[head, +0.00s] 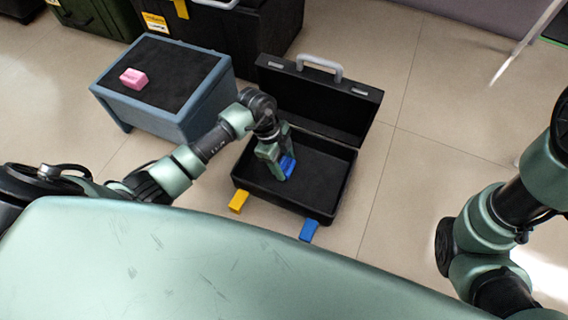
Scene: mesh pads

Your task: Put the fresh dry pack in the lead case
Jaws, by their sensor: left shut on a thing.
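The black lead case (335,206) stands open on the floor, its lid (318,98) tilted back with a grey handle on top. My left gripper (283,172) reaches down into the case and is shut on a blue pack (288,165). The gripper partly hides the pack, and I cannot tell whether the pack touches the case floor. A pink pack (133,78) lies on the dark mesh top of a blue-grey stand (210,95) to the left of the case. My right arm shows at the right, but its gripper is not in view.
A yellow block (238,201) and a blue block (309,230) sit at the front edge of the case. A black box (245,35) and a green box (95,18) stand behind. The tiled floor (420,130) right of the case is clear.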

